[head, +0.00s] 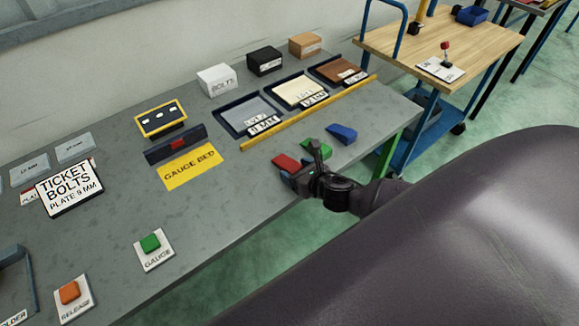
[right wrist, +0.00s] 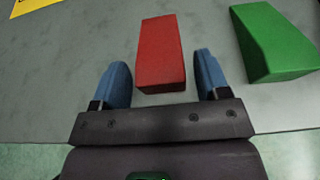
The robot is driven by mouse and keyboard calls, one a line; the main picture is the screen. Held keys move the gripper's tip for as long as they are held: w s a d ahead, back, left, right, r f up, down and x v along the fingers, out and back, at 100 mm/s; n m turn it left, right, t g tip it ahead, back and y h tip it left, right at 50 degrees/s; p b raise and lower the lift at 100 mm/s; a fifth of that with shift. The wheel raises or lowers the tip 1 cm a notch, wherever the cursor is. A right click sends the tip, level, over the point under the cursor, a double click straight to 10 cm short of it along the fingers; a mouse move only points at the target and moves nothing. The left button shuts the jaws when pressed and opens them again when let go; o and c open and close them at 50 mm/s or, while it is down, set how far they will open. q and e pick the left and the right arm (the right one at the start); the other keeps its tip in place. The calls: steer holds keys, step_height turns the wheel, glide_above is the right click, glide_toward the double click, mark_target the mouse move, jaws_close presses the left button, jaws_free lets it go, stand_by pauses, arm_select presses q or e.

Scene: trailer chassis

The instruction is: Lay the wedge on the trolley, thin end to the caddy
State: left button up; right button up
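Three wedge-like blocks lie in a row near the bench's front right edge: a red wedge (head: 287,163), a green wedge (head: 318,148) and a blue wedge (head: 342,134). My right gripper (head: 300,165) is open at the red wedge. In the right wrist view the red wedge (right wrist: 161,50) stands between the two blue fingertips, its near end reaching between them, with gaps at both sides. The green wedge (right wrist: 274,42) lies to its right. The trolley (head: 392,40) has a wooden top and blue frame, beyond the bench's right end. I cannot tell which item is the caddy. My left gripper is out of view.
On the trolley lies a white card with a red-knobbed piece (head: 443,62); a blue bin (head: 471,15) is behind. A yellow strip (head: 310,112) crosses the grey bench (head: 225,205) before several plate trays. My dark arm covers the lower right.

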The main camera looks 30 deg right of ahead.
steer(key=c, duration=0.9)
